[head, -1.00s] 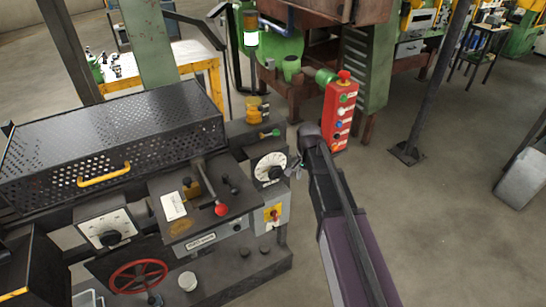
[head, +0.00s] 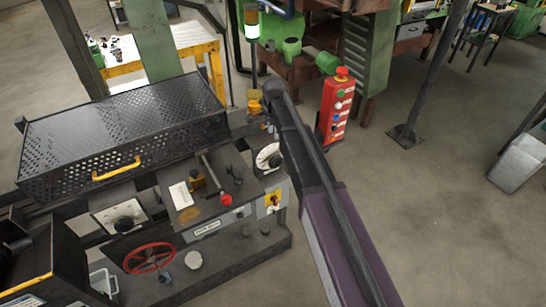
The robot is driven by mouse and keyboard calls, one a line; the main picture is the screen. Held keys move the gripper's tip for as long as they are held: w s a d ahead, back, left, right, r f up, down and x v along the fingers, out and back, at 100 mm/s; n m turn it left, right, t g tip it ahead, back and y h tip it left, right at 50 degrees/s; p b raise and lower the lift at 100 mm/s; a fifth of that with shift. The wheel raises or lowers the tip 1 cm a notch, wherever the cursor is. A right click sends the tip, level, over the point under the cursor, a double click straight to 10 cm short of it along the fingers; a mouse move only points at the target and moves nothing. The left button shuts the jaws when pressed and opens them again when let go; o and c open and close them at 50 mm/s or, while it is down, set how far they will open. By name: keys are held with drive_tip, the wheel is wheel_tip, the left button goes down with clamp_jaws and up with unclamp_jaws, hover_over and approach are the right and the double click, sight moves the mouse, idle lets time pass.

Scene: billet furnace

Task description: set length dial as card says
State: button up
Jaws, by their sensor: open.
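A round white dial (head: 263,154) with a dark centre knob is on the right end of the machine, partly covered by my arm. A second dial with a black knob (head: 124,224) is on a pale square plate at the machine's left front. I cannot read the marks on either, or tell which is the length dial. A white card (head: 181,196) lies on the dark sloping top between them; its writing is too small to read. My arm crosses in front of the machine's right end. My gripper is hidden behind the arm.
A perforated black guard (head: 120,135) with a yellow handle covers the machine's back. A red-knobbed lever (head: 226,199) rises near the card. A red handwheel (head: 149,258) is below. A red button box (head: 335,108) stands right of my arm.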

sight(273, 158)
drive_tip(key=shift+f, duration=0.1)
wheel_tip(273, 158, down, 14)
drive_tip(key=b, duration=1.3)
drive_tip(key=shift+r+b, duration=0.2)
drive_tip(key=shift+b, duration=0.15)
clamp_jaws()
